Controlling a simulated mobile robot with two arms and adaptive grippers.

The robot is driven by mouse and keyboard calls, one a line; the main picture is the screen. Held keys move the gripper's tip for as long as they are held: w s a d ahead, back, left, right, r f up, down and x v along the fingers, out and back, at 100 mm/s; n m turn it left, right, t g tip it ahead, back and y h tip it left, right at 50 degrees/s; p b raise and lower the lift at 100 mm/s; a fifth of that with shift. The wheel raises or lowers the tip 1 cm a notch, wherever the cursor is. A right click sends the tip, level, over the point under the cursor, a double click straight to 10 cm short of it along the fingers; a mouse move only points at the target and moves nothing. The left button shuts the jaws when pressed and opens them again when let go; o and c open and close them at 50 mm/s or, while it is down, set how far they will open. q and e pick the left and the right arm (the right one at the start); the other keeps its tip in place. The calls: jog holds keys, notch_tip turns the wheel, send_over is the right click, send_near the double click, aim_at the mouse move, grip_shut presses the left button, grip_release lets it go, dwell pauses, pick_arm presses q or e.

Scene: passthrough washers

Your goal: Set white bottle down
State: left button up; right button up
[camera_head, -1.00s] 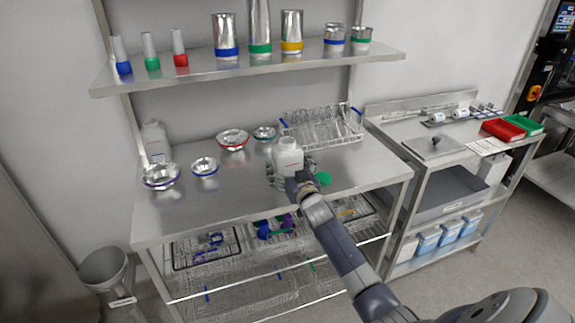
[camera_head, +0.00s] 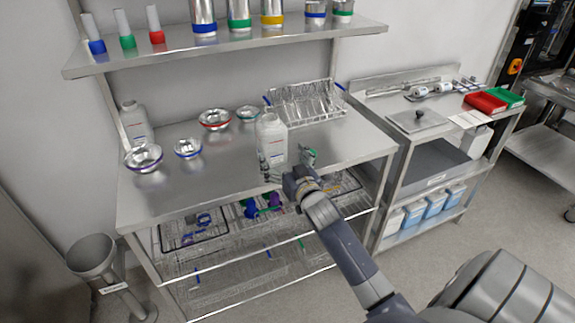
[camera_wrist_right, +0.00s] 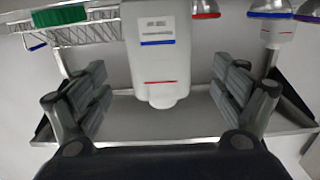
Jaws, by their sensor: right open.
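A white bottle (camera_head: 271,140) stands upright on the steel table (camera_head: 225,185), near its front middle. In the right wrist view the bottle (camera_wrist_right: 158,55) shows blue and red bands and lies between and beyond the spread fingers. My right gripper (camera_head: 287,170) is at the front edge of the table, just in front of the bottle. In the wrist view this gripper (camera_wrist_right: 160,95) is open, with a gap on each side of the bottle. Another white bottle (camera_head: 136,125) stands at the table's back left. My left gripper is not in view.
Several metal bowls (camera_head: 188,148) stand left of and behind the bottle. A wire rack (camera_head: 305,101) is behind it to the right. A shelf (camera_head: 240,42) with cups and bottles hangs above. The front left of the table is clear.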

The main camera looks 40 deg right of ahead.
jog(key=s+a+f+n+g+y, duration=0.1)
jog(key=s+a+f+g, duration=0.35)
jog(key=f, duration=0.95)
jog(key=s+a+f+n+g+y, duration=0.1)
jog(key=s+a+f, duration=0.1)
jog(key=s+f, duration=0.85)
jog(key=s+a+f+g+y, duration=0.1)
jog(key=s+a+f+g, duration=0.25)
jog(key=f, duration=1.25)
jog(key=s+a+f+n+g, duration=0.1)
jog(key=s+a+f+g, duration=0.1)
jog(key=s+f, duration=0.4)
jog(key=s+a+f+n+g+y, duration=0.1)
jog(key=s+a+f+g, duration=0.2)
jog(key=s, duration=1.4)
jog(key=s+a+f+n+g, duration=0.1)
jog(key=s+a+f+g, duration=0.1)
jog(key=s+f, duration=0.7)
jog(key=s+a, duration=0.1)
jog(key=s, duration=0.2)
jog(key=shift+a, duration=0.2)
